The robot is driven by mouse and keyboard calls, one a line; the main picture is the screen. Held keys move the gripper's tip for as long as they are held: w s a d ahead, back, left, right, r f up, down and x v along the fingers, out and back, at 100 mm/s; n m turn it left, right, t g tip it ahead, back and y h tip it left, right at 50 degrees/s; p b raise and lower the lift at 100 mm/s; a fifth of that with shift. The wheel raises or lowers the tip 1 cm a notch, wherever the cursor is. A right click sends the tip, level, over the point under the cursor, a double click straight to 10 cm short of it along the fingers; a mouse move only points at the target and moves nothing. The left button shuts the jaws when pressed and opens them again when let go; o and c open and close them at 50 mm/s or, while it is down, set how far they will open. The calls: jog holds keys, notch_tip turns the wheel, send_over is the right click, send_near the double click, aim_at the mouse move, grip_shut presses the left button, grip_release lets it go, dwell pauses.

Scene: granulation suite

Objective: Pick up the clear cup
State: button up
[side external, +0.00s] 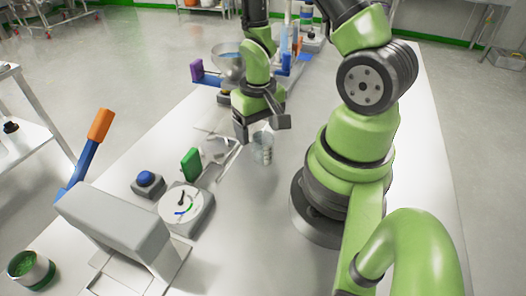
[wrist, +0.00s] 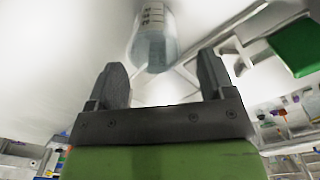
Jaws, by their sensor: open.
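The clear cup (side external: 263,147) stands upright on the white bench, just in front of my arm's base in the side external view. It is see-through with dark graduation marks. In the wrist view the clear cup (wrist: 152,42) shows at the top, beyond the fingertips and between their lines. My gripper (side external: 262,128) is above and beside the cup in the side view, fingers spread. In the wrist view my gripper (wrist: 162,78) is open with nothing between its fingers. I cannot tell the exact gap between fingers and cup.
A green block (side external: 191,164), a dial device (side external: 184,208) and a blue button box (side external: 148,184) stand left of the cup. A steel bowl (side external: 229,64) and a purple-handled item (side external: 197,71) are behind. The bench (side external: 262,220) is clear in front of the cup.

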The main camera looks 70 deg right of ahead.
aim_at(261, 145)
jog(key=shift+s+f, duration=0.15)
jog(key=shift+f, duration=2.45)
jog(key=c, duration=1)
